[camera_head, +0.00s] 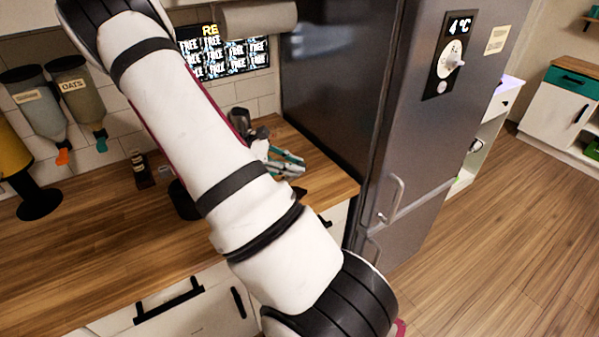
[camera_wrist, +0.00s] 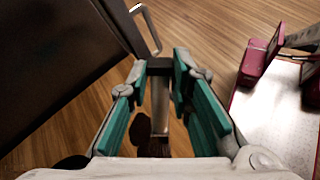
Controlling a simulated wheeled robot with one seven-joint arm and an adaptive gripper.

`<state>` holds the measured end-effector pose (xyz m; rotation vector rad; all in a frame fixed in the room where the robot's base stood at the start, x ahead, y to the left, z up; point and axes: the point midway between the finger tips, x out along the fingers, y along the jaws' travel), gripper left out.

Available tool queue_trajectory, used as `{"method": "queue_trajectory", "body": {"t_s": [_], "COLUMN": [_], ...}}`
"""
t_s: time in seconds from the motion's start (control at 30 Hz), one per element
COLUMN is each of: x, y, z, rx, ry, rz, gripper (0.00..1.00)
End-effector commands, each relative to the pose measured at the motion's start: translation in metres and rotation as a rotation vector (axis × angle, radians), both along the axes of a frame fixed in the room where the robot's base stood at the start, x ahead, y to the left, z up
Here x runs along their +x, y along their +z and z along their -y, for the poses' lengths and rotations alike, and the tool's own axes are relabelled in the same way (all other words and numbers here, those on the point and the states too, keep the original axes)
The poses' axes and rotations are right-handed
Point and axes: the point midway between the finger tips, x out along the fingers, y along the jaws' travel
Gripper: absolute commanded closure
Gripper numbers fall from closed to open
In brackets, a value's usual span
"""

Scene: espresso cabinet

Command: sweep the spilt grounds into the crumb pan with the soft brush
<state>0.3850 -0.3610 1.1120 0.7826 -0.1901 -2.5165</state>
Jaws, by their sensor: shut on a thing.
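My gripper (camera_head: 290,162) has teal finger pads and is over the right end of the wooden counter in the head view, near the fridge. In the wrist view my gripper (camera_wrist: 165,95) is shut on a slim thing with a pale shaft and dark ends, which looks like the soft brush (camera_wrist: 159,108). Its bristles cannot be made out clearly. My arm crosses the middle of the head view and hides part of the counter. I cannot make out the spilt grounds or the crumb pan in either view.
The counter (camera_head: 90,240) is clear at the left front. A small dark jar (camera_head: 141,168) and a dark object (camera_head: 184,200) are left of my arm. The tall fridge (camera_head: 335,85) closes off the right.

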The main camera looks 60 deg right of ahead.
Motion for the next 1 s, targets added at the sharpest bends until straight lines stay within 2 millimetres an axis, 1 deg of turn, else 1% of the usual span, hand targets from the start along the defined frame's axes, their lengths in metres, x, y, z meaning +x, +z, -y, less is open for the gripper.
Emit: {"method": "queue_trajectory", "body": {"t_s": [1.0], "x": [0.001], "y": [-0.053], "z": [0.0], "rx": [0.002], "ry": [0.0], "rz": [0.0], "gripper": [1.0]}}
